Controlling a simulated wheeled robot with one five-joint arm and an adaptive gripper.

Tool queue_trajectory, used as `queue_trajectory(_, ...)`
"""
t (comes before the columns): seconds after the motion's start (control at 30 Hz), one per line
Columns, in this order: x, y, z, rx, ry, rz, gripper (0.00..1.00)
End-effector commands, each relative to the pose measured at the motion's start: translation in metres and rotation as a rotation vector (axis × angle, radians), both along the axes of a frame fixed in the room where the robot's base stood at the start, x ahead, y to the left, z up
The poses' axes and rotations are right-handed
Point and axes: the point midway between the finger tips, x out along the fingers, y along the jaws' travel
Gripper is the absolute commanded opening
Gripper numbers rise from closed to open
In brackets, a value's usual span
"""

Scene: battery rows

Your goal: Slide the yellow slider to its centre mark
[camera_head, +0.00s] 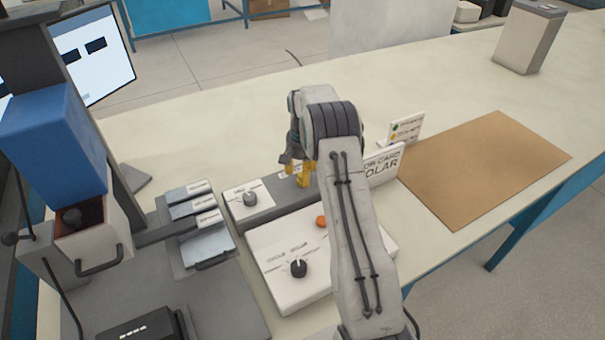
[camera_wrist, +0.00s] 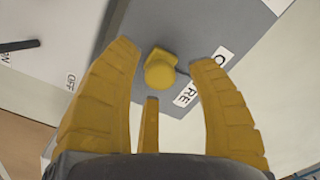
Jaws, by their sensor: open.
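The yellow slider's round knob (camera_wrist: 160,72) stands on a grey panel (camera_wrist: 180,25). In the wrist view it lies between the tips of my gripper (camera_wrist: 165,56), whose two yellow fingers are apart, with a gap on either side of the knob. A thin yellow strip below the knob is also in view; I cannot tell what it belongs to. In the head view my gripper (camera_head: 292,166) is above the grey box (camera_head: 275,205), partly hidden by my wrist, with yellow showing at the box's far right end. I cannot make out the centre mark.
A black knob (camera_head: 250,198) sits on the same grey box's white plate. In front is a white box with a black dial (camera_head: 298,267) and an orange button (camera_head: 321,221). A blue-topped machine stands left.

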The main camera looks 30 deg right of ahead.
Motion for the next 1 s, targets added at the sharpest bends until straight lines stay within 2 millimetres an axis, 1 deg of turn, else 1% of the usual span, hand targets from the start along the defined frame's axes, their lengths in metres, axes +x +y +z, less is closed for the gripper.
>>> queue_trajectory(0.17, 0.001, 0.0, 0.02, -0.001, -0.004, 0.0, 0.53)
queue_trajectory(0.4, 0.001, 0.0, 0.062, -0.001, -0.004, 0.0, 0.53)
queue_trajectory(0.6, 0.001, 0.0, 0.091, -0.001, -0.002, 0.0, 0.53)
queue_trajectory(0.8, 0.0, 0.0, 0.11, 0.0, 0.0, 0.0, 0.53)
queue_trajectory(1.0, 0.0, 0.0, 0.117, 0.0, 0.0, 0.0, 0.53)
